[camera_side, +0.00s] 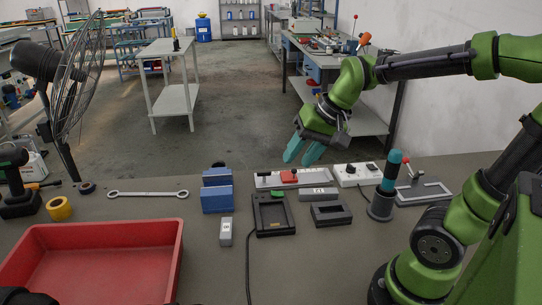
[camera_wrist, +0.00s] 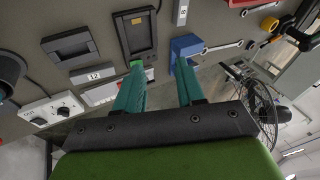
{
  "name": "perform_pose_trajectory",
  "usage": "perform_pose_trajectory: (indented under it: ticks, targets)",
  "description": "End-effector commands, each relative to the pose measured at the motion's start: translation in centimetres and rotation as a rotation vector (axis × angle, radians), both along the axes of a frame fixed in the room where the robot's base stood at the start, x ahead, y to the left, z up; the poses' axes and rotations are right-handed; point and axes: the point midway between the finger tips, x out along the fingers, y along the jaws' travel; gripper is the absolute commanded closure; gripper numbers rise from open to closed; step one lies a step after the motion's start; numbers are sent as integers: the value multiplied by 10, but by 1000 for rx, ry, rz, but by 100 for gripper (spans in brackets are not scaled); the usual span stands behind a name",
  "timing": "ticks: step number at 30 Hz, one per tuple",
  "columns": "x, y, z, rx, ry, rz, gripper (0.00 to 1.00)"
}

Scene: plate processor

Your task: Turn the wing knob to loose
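My gripper (camera_side: 302,157) hangs above the back of the bench, its two teal fingers spread with nothing between them. The spread fingers also show in the wrist view (camera_wrist: 160,66). A white box (camera_side: 371,178) with small dark knobs sits at the back of the bench, right of and below my gripper. In the wrist view this box (camera_wrist: 48,113) lies at the left, away from my fingers, with two knobs on its face. I cannot tell which knob is the wing knob or how it is turned. A white base with a red part (camera_side: 289,176) lies below my fingers.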

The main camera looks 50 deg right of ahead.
Motion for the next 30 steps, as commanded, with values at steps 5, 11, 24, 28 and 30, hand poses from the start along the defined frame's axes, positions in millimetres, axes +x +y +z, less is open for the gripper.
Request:
perform_pose_trajectory:
  ticks: [5,11,24,28,30]
  targets:
    - [55,-59,-14,173,162,-356,62]
    - [105,-134,-40,356,322,-816,62]
    - [160,-188,-37,675,483,-1491,62]
    - [161,-185,-44,684,495,-1516,62]
    - [164,-183,-52,683,496,-1515,62]
